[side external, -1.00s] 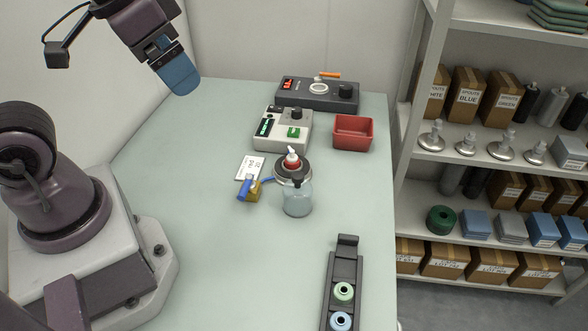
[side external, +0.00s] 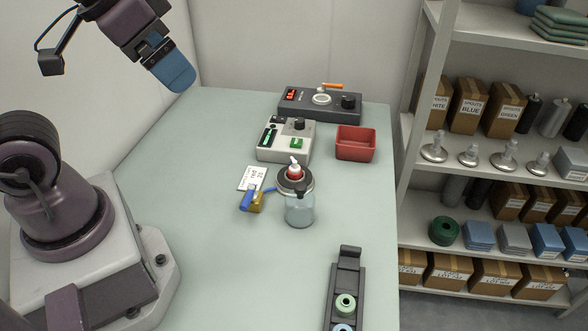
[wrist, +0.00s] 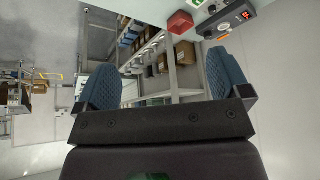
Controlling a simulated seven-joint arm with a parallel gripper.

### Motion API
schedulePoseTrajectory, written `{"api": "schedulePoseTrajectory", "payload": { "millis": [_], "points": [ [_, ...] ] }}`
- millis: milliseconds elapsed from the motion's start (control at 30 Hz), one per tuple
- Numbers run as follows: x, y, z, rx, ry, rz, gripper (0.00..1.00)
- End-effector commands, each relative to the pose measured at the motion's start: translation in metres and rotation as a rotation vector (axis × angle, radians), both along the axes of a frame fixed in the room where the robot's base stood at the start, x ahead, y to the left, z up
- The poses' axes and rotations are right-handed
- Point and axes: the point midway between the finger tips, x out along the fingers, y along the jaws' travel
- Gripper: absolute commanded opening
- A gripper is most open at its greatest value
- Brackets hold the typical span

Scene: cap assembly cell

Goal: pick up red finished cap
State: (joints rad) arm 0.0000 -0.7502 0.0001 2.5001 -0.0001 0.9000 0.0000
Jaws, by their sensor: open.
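The red finished cap (side external: 294,172), with a white spout tip, sits at the centre of a dark round ring on top of a clear jar (side external: 299,210). The jar stands on the pale green table (side external: 200,245). My gripper (side external: 182,88) is raised high at the upper left in the side view, well away from the cap. In the wrist view its two blue fingers (wrist: 165,85) are spread apart with nothing between them. The cap is not visible in the wrist view.
Behind are a white device (side external: 270,153), a dark device (side external: 325,112) and a red bin (side external: 356,143). A dark rack (side external: 347,275) holds ring parts at the front. The table's left side is clear.

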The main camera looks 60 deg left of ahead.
Motion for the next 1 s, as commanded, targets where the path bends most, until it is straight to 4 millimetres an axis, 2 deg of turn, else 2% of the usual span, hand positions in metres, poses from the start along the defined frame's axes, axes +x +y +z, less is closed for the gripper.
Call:
{"api": "schedulePoseTrajectory", "payload": {
  "millis": [300,333,433,467,700,833,1000],
  "points": [
    [0.0,0.0,0.0,0.0,0.0,0.0,0.95],
    [0.0,0.0,0.0,0.0,0.0,0.0,0.9],
    [0.0,0.0,0.0,0.0,0.0,0.0,0.67],
    [0.0,0.0,0.0,0.0,0.0,0.0,0.66],
    [0.0,0.0,0.0,0.0,0.0,0.002,0.66],
    [0.004,0.003,-0.012,0.0,0.061,0.016,0.66],
    [0.029,0.01,-0.034,0.009,0.214,0.036,0.66]
  ]
}}
